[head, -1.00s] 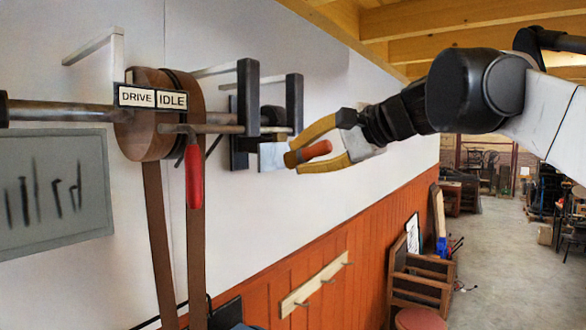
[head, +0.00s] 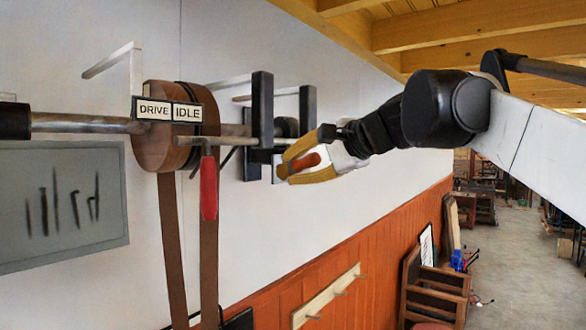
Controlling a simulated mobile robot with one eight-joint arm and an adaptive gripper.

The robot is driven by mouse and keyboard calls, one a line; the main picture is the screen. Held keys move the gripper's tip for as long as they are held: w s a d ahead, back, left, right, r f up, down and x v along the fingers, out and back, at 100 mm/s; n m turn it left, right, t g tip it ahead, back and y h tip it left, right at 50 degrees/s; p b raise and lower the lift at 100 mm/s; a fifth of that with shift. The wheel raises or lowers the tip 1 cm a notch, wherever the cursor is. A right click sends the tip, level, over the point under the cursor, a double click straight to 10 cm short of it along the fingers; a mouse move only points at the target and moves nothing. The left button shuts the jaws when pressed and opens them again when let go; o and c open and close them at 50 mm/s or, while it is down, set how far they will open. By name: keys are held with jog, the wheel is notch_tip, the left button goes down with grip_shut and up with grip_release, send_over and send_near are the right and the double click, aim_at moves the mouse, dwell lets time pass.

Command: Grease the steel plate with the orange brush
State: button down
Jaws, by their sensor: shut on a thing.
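The orange brush (head: 306,163) is held between the yellow-padded fingers of my gripper (head: 302,164). Its orange handle end points toward the lower left; I cannot make out the bristles. A small pale plate (head: 277,169), which looks like the steel plate, shows as a narrow strip just left of the fingers, beside the black brackets. My gripper overlaps its right part in the picture. I cannot tell whether the brush touches the plate.
Two black upright brackets (head: 262,112) stand on the white wall behind the fingers. Left of them are a brown belt pulley (head: 160,150), DRIVE and IDLE signs (head: 170,110) and a red handle (head: 209,188). A peg rail (head: 328,296) is below.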

jog(key=shift+w+a, duration=0.4)
jog(key=shift+a, duration=0.15)
dwell(0.4)
